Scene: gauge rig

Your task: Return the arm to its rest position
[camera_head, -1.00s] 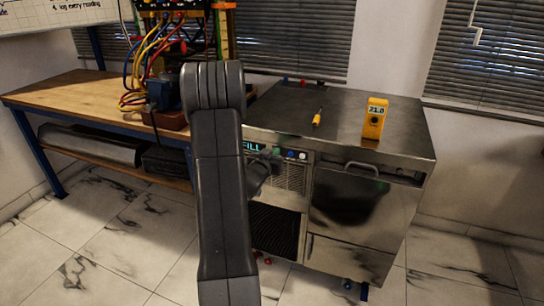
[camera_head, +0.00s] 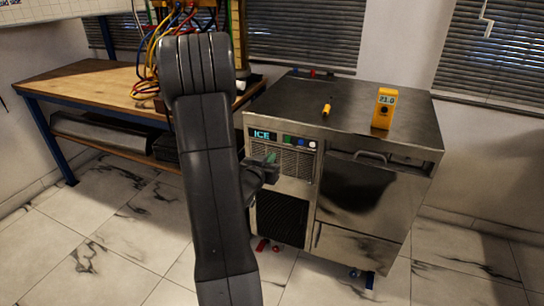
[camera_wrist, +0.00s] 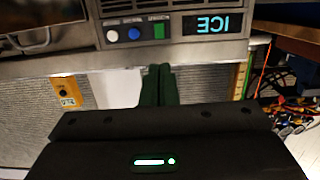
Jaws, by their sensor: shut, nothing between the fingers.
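My arm rises in the middle of the head view, and my gripper (camera_head: 268,170) shows partly behind it, in front of the steel machine (camera_head: 350,190). In the wrist view the green fingers (camera_wrist: 158,84) are together with nothing between them. The machine's display (camera_head: 262,134) reads ICE. It also shows upside down in the wrist view (camera_wrist: 213,24), beside green, blue and white buttons. The fingertips appear near the green button (camera_wrist: 159,30) in that picture; whether they touch the panel cannot be told.
A yellow meter (camera_head: 384,108) reading 21.0 and a yellow-handled tool (camera_head: 326,107) are on the machine top. A wooden bench (camera_head: 90,88) with coloured cables (camera_head: 150,55) stands at left. Small red things (camera_head: 263,245) lie on the floor by the machine. Tiled floor is open in front.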

